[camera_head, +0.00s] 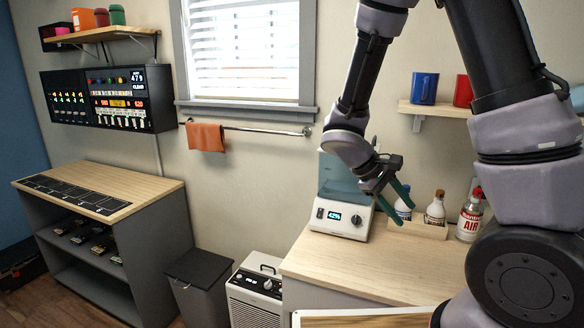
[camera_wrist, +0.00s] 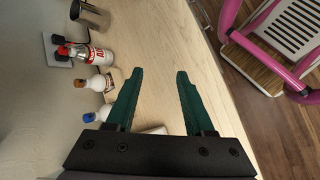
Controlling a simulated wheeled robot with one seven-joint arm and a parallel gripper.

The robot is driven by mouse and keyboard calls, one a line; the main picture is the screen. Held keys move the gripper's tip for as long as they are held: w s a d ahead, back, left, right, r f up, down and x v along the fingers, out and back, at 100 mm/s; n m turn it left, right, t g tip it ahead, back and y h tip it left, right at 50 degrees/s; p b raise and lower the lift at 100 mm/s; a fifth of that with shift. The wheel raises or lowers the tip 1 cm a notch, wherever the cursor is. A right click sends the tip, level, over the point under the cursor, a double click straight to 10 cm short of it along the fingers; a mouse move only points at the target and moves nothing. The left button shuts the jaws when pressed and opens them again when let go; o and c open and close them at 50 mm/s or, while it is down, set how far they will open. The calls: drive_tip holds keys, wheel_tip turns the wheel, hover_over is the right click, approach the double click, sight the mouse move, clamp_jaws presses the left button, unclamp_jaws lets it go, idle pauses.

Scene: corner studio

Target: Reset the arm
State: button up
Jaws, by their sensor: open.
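My gripper (camera_head: 394,200) hangs from my arm above the wooden counter in the head view, in front of the white machine with the teal top and lit display (camera_head: 341,198). In the wrist view my gripper (camera_wrist: 156,85) shows two green fingers spread apart, with bare wood between them. It holds nothing. In the head view the fingers appear close to the small bottles, but I cannot tell the exact distance.
A small wooden holder (camera_head: 417,230) with bottles and a spray can (camera_head: 469,216) stand on the counter (camera_head: 345,262). A shelf (camera_head: 437,109) with blue and red mugs is above. In the wrist view, a metal cup (camera_wrist: 90,14) and a pink-framed chair (camera_wrist: 275,45) show.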

drive_tip(key=s+r+m+t+y, duration=0.3)
drive_tip(key=r+m+t+y, duration=0.1)
drive_tip(key=r, duration=0.8)
drive_tip(key=s+r+m+t+y, duration=0.3)
drive_tip(key=r+m+y, duration=0.3)
drive_tip(key=r, duration=0.6)
drive_tip(key=shift+s+a+r+t, duration=0.2)
drive_tip(key=shift+s+a+t, duration=0.2)
drive_tip(key=shift+s, duration=0.05)
